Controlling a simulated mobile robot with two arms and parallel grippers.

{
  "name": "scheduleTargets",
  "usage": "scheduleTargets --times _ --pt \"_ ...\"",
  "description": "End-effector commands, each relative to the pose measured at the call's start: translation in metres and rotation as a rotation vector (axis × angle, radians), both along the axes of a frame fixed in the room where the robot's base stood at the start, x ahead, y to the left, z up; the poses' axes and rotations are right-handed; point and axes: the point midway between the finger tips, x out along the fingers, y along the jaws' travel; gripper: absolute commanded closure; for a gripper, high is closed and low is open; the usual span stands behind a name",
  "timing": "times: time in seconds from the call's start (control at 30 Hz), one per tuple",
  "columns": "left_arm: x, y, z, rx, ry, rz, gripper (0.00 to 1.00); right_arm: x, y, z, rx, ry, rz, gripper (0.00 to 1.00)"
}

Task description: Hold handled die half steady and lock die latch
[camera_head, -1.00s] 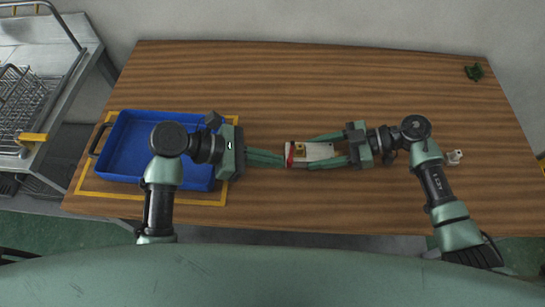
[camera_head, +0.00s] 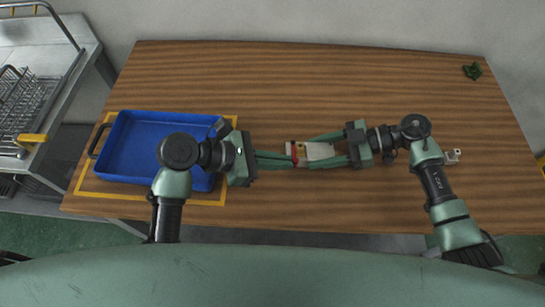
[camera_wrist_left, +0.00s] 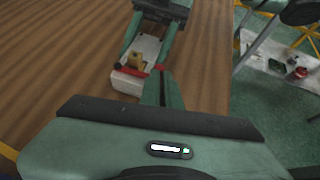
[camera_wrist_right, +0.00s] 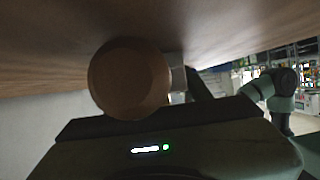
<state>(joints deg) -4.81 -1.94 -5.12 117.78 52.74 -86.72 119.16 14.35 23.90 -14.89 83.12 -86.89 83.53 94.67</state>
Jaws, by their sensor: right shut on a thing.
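The pale metal die (camera_head: 320,150) lies at the middle of the table, with a brass piece on top and a red latch bar (camera_head: 294,152) at its left end. In the left wrist view the red latch (camera_wrist_left: 138,71) runs across the die, beside a white end block (camera_wrist_left: 126,84). My right gripper (camera_head: 334,151) is shut on the die from the right. A round brown handle end (camera_wrist_right: 130,78) fills part of the right wrist view. My left gripper (camera_head: 289,159) has its fingers together, tips at the latch end; whether they touch it is unclear.
A blue tray (camera_head: 112,150) stands at the left inside a yellow outline. A small pale metal part (camera_head: 452,156) lies right of my right arm, and a dark green object (camera_head: 472,71) at the far right corner. The back of the table is clear.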

Motion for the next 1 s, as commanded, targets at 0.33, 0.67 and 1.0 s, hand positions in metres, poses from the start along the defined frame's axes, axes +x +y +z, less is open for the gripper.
scheduleTargets --times 0.33,0.67,1.0 --pt "0.006 0.006 0.001 -0.009 -0.001 -0.008 1.0 -0.003 0.008 0.002 0.014 0.001 0.009 1.0" --pt "0.007 0.013 0.0 -0.005 0.0 -0.005 1.0 -0.002 0.005 0.001 0.01 0.002 0.008 1.0" --pt "-0.013 0.066 0.012 -0.004 -0.003 -0.009 1.0 -0.001 0.003 0.001 0.007 0.002 0.004 1.0"
